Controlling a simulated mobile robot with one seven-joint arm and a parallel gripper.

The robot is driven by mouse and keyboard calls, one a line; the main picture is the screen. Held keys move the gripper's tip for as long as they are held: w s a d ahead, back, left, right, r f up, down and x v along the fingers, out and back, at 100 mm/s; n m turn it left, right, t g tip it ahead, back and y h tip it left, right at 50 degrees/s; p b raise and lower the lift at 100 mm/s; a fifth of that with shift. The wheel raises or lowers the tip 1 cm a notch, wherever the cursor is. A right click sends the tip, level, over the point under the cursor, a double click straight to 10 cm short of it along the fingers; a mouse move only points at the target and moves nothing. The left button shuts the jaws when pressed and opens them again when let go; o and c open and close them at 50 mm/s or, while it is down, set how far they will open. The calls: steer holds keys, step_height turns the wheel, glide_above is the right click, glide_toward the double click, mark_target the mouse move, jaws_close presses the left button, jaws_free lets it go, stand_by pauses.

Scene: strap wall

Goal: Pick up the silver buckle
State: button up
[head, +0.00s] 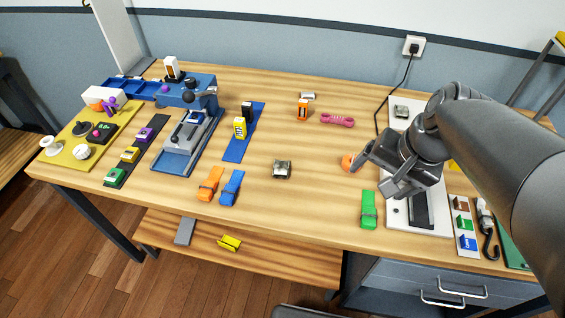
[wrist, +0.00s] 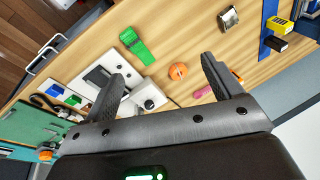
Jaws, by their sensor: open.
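The silver buckle (head: 282,170) lies on the bare middle of the wooden table in the head view. It also shows near the top right of the wrist view (wrist: 229,18).
A green strap (head: 369,208) lies near the front edge. Orange (head: 210,183) and blue (head: 231,187) straps lie left of the buckle. A blue strip (head: 245,132) holds yellow and black boxes. A pink piece (head: 338,120) lies behind. The wood around the buckle is clear.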

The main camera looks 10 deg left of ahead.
steer(key=w+a+f+m+g+y, duration=0.4)
steer(key=w+a+f+m+y, duration=0.25)
steer(key=w+a+f, duration=0.2)
steer(key=m+y, duration=0.4)
steer(key=m, duration=0.3)
glide_toward(281, 165)
steer(key=x, duration=1)
steer(key=shift+w+f, duration=0.1)
steer(key=shift+c, duration=0.6)
steer(key=c, duration=1)
